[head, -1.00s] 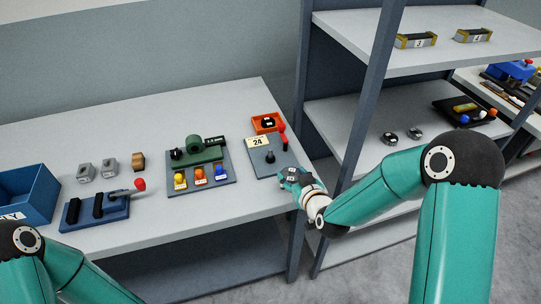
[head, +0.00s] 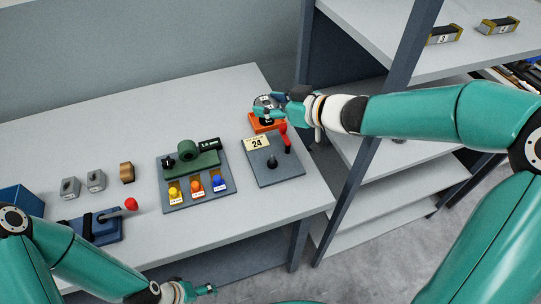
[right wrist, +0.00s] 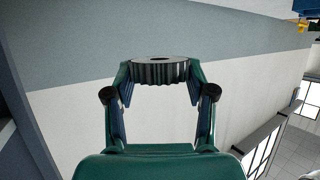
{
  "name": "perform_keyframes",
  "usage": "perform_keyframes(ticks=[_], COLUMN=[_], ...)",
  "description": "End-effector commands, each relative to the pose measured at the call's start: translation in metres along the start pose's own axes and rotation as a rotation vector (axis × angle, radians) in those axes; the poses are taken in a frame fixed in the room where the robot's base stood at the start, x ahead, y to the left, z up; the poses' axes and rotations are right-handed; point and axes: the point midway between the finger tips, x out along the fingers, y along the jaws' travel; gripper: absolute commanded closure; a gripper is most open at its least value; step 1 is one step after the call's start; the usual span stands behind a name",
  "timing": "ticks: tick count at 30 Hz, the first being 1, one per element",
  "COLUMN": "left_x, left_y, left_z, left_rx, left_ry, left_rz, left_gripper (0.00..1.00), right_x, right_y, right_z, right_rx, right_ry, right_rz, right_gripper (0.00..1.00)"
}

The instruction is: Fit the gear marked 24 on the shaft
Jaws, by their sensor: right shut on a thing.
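A dark toothed gear (right wrist: 160,72) is gripped between the two fingers of my right gripper (right wrist: 161,76). In the head view the gear (head: 263,102) is held in the air over the orange tray at the bench's back right; any number on it is not readable. The short dark shaft (head: 272,163) stands upright and bare on a grey plate (head: 290,172). A card marked 24 (head: 257,142) is at that plate's back left. My right gripper is behind and above the shaft, apart from it. My left gripper (head: 208,290) is low in front of the bench; its jaws are unclear.
A red-handled lever (head: 285,136) stands on the shaft's plate. The orange tray (head: 256,126) sits behind it. A plate with a green fixture (head: 190,160) and coloured knobs is to the left. The shelf unit's upright (head: 371,140) stands to the right, near my right arm.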

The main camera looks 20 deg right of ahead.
Motion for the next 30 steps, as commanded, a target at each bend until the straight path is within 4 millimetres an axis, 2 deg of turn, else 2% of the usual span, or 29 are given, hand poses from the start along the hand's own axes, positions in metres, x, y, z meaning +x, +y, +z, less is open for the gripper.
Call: perform_keyframes(ticks=[1, 5, 13, 15, 23, 30], left_x=[0.011, 0.024, 0.034, 0.035, 0.034, 0.034], left_y=[-0.004, -0.009, -0.012, -0.012, -0.012, -0.012], left_z=[0.0, 0.0, 0.0, 0.0, 0.0, 0.0], left_rx=[0.0, 0.0, 0.0, 0.0, 0.0, 0.0], left_ry=[-0.001, -0.001, 0.0, 0.0, 0.0, 0.0], left_rz=[0.0, 0.0, 0.0, 0.0, 0.0, 0.0], left_gripper=[0.26, 0.26, 0.26, 0.26, 0.26, 0.26], right_x=[0.004, 0.011, 0.032, 0.037, 0.044, 0.055], right_y=[0.003, 0.008, 0.011, 0.011, 0.011, 0.012], right_z=[0.019, 0.053, 0.116, 0.127, 0.146, 0.173], right_rx=[0.008, 0.015, 0.019, 0.017, 0.015, 0.015], right_ry=[-0.004, -0.005, -0.007, -0.006, -0.004, -0.005], right_rz=[0.009, 0.023, 0.029, 0.031, 0.032, 0.032], right_gripper=[0.85, 0.85, 0.85, 0.85, 0.85, 0.85])
